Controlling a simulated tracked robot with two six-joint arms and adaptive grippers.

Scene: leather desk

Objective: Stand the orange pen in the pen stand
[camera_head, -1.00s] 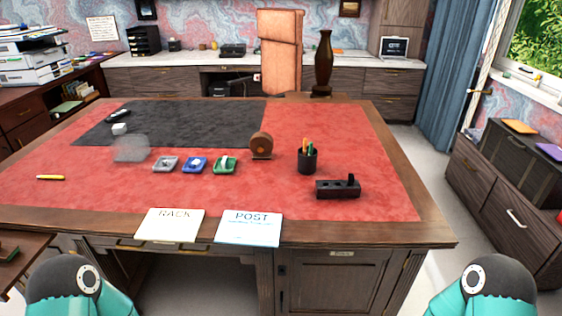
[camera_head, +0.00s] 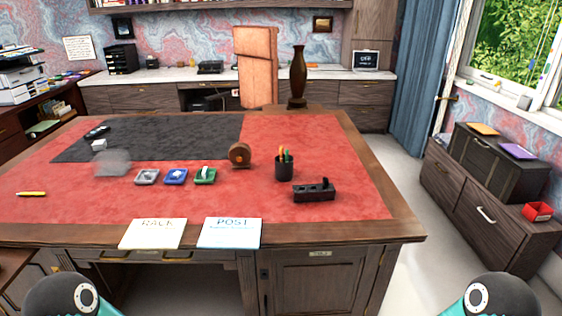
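A yellow-orange pen (camera_head: 31,194) lies flat on the red leather near the left edge of the desk. The dark pen stand (camera_head: 284,170) is upright right of the desk's middle, with an orange item and a green item sticking up from it. The pen and the stand are far apart. Only rounded parts of my two arms show at the bottom corners. Neither gripper is in view.
Small grey (camera_head: 147,177), blue (camera_head: 176,177) and green (camera_head: 205,176) trays, a brown round holder (camera_head: 240,155) and a dark block (camera_head: 314,193) sit on the desk. RACK (camera_head: 153,234) and POST (camera_head: 229,232) cards lie at the front edge. Red leather around the pen is clear.

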